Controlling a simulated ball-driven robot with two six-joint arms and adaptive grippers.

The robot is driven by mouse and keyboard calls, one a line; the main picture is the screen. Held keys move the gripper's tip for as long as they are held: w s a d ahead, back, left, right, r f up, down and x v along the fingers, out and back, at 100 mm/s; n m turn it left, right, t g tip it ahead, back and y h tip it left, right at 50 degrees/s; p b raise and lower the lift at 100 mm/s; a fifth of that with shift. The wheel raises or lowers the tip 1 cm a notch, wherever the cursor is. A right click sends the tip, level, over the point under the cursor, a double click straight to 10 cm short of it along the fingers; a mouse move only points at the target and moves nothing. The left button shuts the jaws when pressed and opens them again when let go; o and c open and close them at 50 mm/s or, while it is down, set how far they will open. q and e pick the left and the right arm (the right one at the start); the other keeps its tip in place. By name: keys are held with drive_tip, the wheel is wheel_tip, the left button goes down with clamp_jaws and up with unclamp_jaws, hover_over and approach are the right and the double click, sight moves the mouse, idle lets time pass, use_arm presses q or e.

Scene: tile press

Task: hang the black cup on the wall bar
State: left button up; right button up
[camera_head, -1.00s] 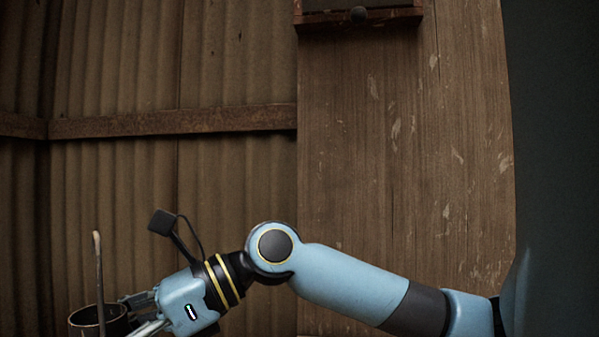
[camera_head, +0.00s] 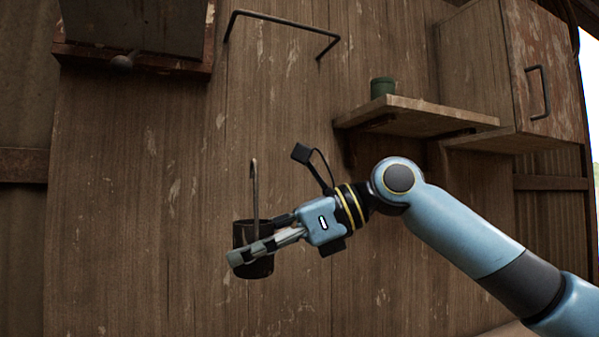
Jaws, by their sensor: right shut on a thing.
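The black cup (camera_head: 259,268) is in the lower middle of the head view, in front of the wooden wall. A thin, tall rod with a bent top (camera_head: 255,190) rises from it; I cannot tell how it joins the cup. My right gripper (camera_head: 254,246) is shut on the cup from the right, and a finger crosses the cup's front and hides part of it. The wall bar (camera_head: 284,22) is a dark bent bar on the wall, above the cup and slightly right, clear of it. My left gripper is not in view.
A wooden shelf (camera_head: 415,115) with a green cup (camera_head: 382,87) juts out right of the bar. A wall cabinet (camera_head: 545,75) hangs further right. A dark box on a ledge (camera_head: 130,57) is at upper left. The wall between cup and bar looks clear.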

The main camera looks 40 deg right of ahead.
use_arm(q)
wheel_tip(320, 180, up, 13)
drive_tip(key=p, duration=1.1)
use_arm(e)
drive_tip(key=d+r+m+t+h, duration=0.1)
drive_tip(key=d+r, duration=0.2)
drive_tip(key=r, duration=1.4)
drive_tip(key=d+r+t, duration=0.1)
drive_tip(key=d+r, duration=0.3)
drive_tip(key=r, duration=1.3)
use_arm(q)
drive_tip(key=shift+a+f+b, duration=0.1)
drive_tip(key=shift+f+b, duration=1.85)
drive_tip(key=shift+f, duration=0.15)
use_arm(e)
drive_tip(key=w+d+f, duration=0.2)
drive_tip(key=w, duration=0.8)
drive_tip(key=shift+w+f, duration=0.35)
drive_tip(key=shift+w, duration=0.05)
drive_tip(key=shift+d, duration=0.1)
drive_tip(key=o, duration=1.3)
